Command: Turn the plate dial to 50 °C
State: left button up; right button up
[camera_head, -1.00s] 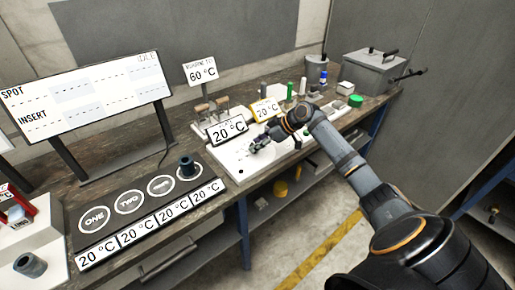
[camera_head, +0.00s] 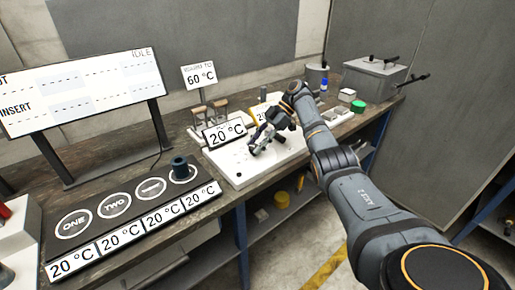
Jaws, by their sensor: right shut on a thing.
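A white plate unit (camera_head: 228,172) stands on the bench with a tilted display (camera_head: 224,132) that reads 20 °C. My right gripper (camera_head: 258,146) is low over the plate's right part, just right of that display. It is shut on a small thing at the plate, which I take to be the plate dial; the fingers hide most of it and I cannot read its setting. A sign (camera_head: 199,76) behind reads 60 °C. My left gripper is not in view.
A dark strip (camera_head: 131,184) with round marked spots and several 20 °C labels lies to the left, a dark cylinder (camera_head: 180,168) on its last spot. A large board (camera_head: 84,94) stands behind.

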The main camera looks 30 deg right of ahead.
jog(key=shift+n+g, duration=0.3)
dwell(0.5)
jog(key=o, duration=1.2)
